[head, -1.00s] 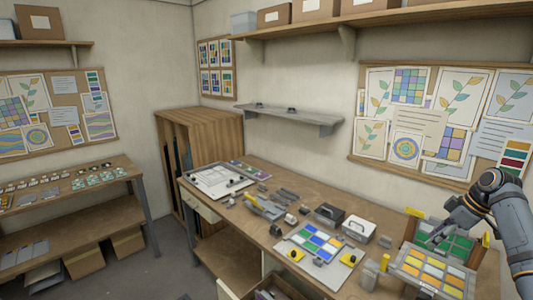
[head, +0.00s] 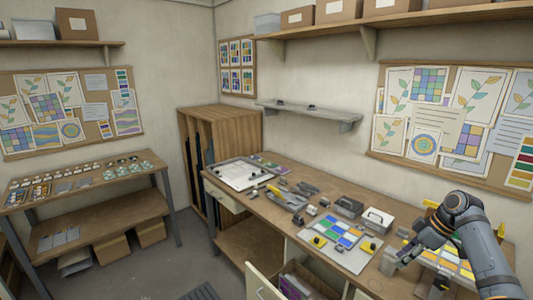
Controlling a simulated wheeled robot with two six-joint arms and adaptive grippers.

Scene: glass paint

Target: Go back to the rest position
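My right arm comes in from the lower right of the head view. Its gripper (head: 408,256) is above the right part of the wooden workbench, near the tray of yellow and orange panes (head: 453,265). The arm hides part of that tray and most of what lies behind it. I cannot tell whether the fingers are apart or hold anything. My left gripper is not in view.
The workbench (head: 262,216) carries a sheet with blue, green and white panes (head: 340,236), a white-lidded box (head: 378,218), hand tools and a white board (head: 240,174). A drawer front (head: 262,284) stands out below. Grey floor (head: 190,262) is free at left.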

